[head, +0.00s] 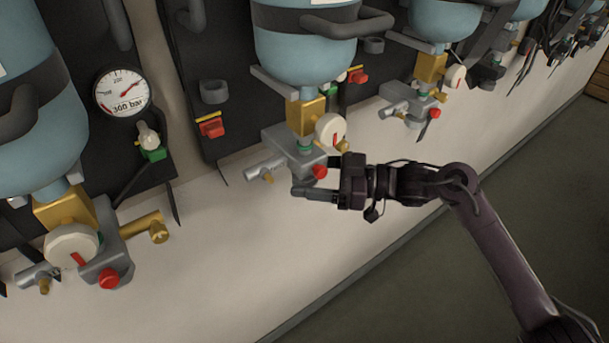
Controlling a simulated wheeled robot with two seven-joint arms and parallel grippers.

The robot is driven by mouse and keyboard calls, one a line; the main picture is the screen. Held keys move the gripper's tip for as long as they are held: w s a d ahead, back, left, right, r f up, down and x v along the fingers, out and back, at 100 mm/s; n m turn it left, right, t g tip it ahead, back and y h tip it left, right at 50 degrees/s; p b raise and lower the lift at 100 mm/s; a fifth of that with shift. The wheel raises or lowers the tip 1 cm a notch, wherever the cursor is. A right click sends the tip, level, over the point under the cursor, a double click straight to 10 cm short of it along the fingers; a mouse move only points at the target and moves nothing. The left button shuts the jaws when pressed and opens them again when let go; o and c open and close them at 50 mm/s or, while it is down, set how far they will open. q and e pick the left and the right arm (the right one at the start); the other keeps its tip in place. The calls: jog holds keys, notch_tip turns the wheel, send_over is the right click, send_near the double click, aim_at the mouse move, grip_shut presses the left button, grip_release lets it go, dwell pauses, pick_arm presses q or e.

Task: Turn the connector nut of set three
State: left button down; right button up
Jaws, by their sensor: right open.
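Several breathing sets stand in a row, and no number that marks set three is legible. My right gripper (308,190) is in front of the valve block (290,153) of the middle set, pointing left. It is open, with nothing seen between its fingers; one finger shows clearly. The middle set has a blue cylinder (305,55), a brass block (306,118), a white round knob (330,130) and a red knob (319,171) close to the gripper. A brass fitting (344,146) is partly hidden behind my gripper; I cannot tell whether it is the connector nut. My left gripper is not in view.
The left set has a brass connector (150,228), a white knob (71,246) and a red knob (109,278). A gauge (122,92) is on its backplate. Another set's brass block (431,68) is further right. The pale bench (230,265) is clear in front.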

jog(key=s+d+b, duration=0.1)
jog(key=d+b, duration=0.1)
jog(key=d, duration=0.4)
jog(key=shift+d, duration=0.35)
